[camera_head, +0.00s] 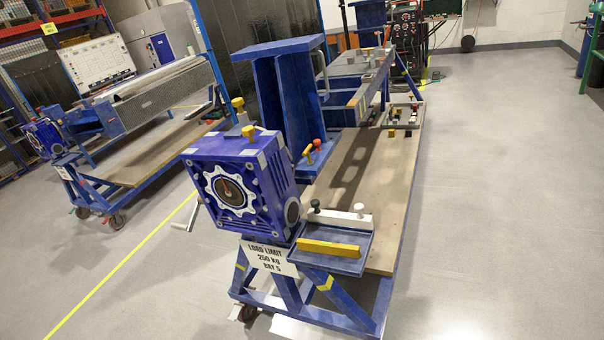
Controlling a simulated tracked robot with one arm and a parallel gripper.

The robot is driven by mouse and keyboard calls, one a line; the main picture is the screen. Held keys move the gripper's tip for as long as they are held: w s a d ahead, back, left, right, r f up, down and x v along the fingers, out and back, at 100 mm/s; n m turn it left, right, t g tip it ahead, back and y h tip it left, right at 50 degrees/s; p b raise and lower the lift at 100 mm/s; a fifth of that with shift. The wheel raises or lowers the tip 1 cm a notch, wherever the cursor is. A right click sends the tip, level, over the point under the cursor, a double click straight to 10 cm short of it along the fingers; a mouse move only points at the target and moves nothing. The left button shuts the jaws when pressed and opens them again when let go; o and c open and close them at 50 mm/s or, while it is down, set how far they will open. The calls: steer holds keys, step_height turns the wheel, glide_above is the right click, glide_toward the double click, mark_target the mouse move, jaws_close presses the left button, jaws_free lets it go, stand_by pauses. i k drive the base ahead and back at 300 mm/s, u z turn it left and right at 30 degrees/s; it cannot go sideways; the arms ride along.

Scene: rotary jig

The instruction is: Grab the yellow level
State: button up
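The yellow level (328,248), a plain yellow bar, lies along the front edge of a shallow blue tray (356,266) on the near end of the rotary jig.
A blue gearbox (238,185) with a white dial ring stands left of the tray. A crank handle (188,216) sticks out at its left. A wooden deck (372,180) runs behind the tray. Open grey floor (500,220) lies to the right. A second jig (130,150) stands at left.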

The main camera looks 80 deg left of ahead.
mark_target(349, 250)
steer(key=u, duration=0.55)
steer(key=i, duration=1.05)
steer(key=u, duration=0.65)
